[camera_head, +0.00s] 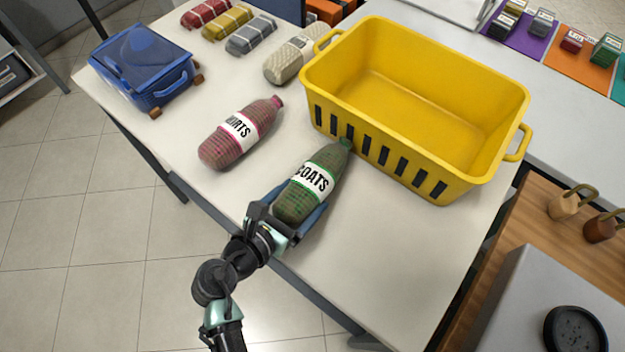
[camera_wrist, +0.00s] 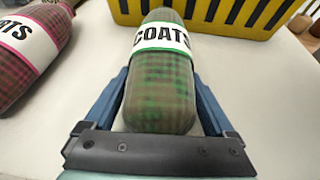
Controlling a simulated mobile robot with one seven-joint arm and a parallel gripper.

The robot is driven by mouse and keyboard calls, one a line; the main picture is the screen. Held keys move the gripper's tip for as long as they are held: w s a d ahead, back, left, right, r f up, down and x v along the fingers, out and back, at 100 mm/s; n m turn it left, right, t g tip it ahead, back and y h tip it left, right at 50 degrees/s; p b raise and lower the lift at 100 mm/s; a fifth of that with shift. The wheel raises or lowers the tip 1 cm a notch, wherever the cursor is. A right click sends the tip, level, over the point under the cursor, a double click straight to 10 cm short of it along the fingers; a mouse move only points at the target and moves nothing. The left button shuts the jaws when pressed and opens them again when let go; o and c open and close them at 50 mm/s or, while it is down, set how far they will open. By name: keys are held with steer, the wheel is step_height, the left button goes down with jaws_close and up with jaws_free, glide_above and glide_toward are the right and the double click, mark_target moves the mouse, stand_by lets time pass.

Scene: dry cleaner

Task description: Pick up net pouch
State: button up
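A green mesh pouch with a white COATS label (camera_head: 310,180) lies on the white table, its tied neck at the front wall of the yellow basket. It also fills the middle of the wrist view (camera_wrist: 160,90). My gripper (camera_head: 297,203) is at its near, rounded end, with one blue finger along each side. The fingers look open around the pouch; firm contact cannot be made out. A red mesh pouch with a white label ending in "RTS" (camera_head: 241,132) lies to the left, apart from my gripper. It also shows at the left of the wrist view (camera_wrist: 30,50).
The empty yellow basket (camera_head: 420,85) stands just beyond the pouches. A blue lidded bin (camera_head: 143,65) is at the table's left end. Several wrapped bundles, including a grey one (camera_head: 251,36), lie at the back. The table right of my gripper is clear.

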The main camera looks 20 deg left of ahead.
steer(key=c, duration=1.2)
steer(key=shift+r, duration=0.1)
